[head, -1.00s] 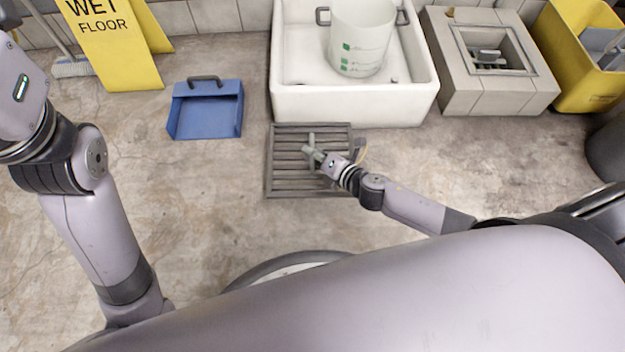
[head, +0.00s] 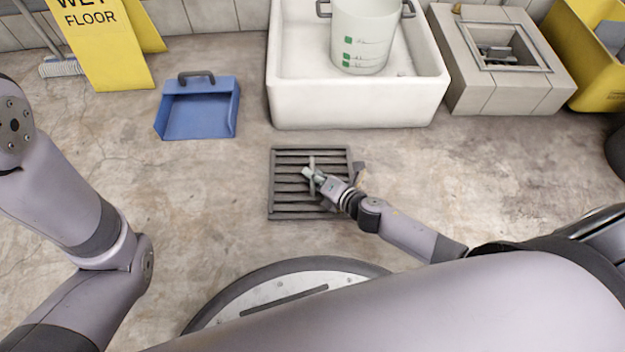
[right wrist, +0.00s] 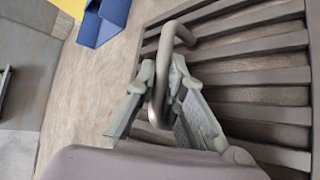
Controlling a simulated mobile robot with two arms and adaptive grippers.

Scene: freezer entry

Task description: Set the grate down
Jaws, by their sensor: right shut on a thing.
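The grate (head: 290,212) is a dark grey slatted square in front of the white sink in the head view. Its slats (right wrist: 262,98) fill the right of the right wrist view. A bent metal handle (right wrist: 160,70) stands up from it. My right gripper (head: 309,177) is shut on that handle, and its two fingers (right wrist: 158,98) lie on either side of the bar in the wrist view. Whether the grate touches the floor is hard to tell. My left arm is at the left edge of the head view, and its gripper is out of frame.
A white sink (head: 355,113) holding a bucket (head: 362,35) stands behind the grate. A blue dustpan (head: 198,112) and a yellow wet-floor sign (head: 100,50) are at left. A tiled block with a square opening (head: 500,95) is at right. Floor around the grate is clear.

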